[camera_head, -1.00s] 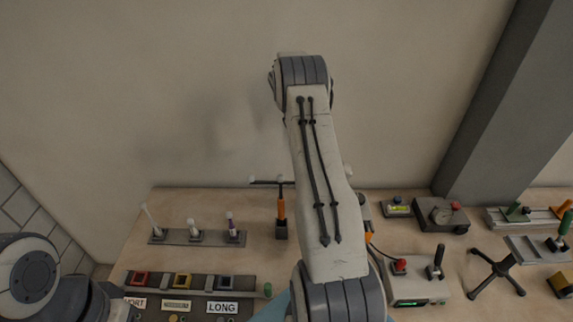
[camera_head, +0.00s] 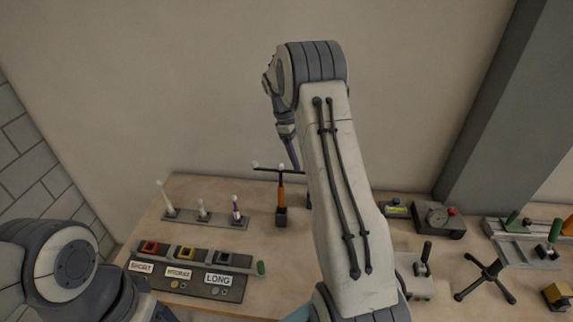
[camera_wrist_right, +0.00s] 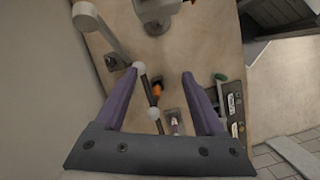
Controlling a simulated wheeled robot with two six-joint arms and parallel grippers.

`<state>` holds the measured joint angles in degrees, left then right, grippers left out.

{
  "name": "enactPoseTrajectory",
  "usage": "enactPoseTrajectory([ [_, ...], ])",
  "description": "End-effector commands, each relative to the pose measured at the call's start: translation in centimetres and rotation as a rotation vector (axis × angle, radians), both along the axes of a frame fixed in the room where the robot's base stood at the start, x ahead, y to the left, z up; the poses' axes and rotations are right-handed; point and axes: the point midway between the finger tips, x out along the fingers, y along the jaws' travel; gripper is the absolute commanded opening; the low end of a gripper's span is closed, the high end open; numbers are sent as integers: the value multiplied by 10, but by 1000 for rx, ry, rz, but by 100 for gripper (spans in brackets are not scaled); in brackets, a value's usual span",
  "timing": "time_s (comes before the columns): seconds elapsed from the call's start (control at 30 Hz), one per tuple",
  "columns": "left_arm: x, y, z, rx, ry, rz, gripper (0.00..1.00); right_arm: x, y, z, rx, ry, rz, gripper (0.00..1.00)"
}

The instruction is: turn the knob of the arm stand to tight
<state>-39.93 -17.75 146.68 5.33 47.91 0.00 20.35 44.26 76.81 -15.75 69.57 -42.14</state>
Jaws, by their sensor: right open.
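My right gripper (camera_wrist_right: 160,74) is open and empty in the right wrist view, its two purple fingers apart. Between and below them show a dark crossbar with white ball ends (camera_wrist_right: 138,66) and its orange post (camera_wrist_right: 156,90). The same orange-post stand (camera_head: 281,198) is upright near the wall in the head view, just below my right gripper (camera_head: 293,153). My left gripper is out of view.
A rack with several upright pegs (camera_head: 203,217) and a labelled tray (camera_head: 192,275) lie left. To the right are a grey gauge box (camera_head: 438,218), a white box with a black lever (camera_head: 418,280) and a black tripod (camera_head: 485,278). The wall is close behind.

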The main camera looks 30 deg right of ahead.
Motion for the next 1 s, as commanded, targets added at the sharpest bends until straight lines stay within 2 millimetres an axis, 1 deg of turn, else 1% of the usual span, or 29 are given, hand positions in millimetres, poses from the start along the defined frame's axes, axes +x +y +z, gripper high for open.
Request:
enactPoseTrajectory([
  [0.03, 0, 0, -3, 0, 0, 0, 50, 2, 11, 1, 2, -8, 8, 71],
  [0.1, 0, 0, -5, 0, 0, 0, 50, 3, 24, 3, 4, -17, 13, 71],
  [0.3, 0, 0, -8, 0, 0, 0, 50, 3, 50, 8, 9, -36, 23, 71],
  [0.47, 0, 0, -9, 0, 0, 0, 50, 2, 58, 10, 11, -44, 22, 71],
  [0.8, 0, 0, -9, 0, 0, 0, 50, 2, 59, 10, 12, -45, 21, 71],
  [0.87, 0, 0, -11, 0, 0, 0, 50, 1, 64, 11, 13, -49, 24, 71],
  [0.93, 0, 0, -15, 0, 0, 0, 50, 0, 81, 13, 17, -62, 35, 71],
  [0.97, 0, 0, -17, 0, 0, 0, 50, -1, 94, 14, 20, -71, 42, 71],
  [1.0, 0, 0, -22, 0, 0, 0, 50, -5, 114, 16, 27, -86, 51, 71],
])
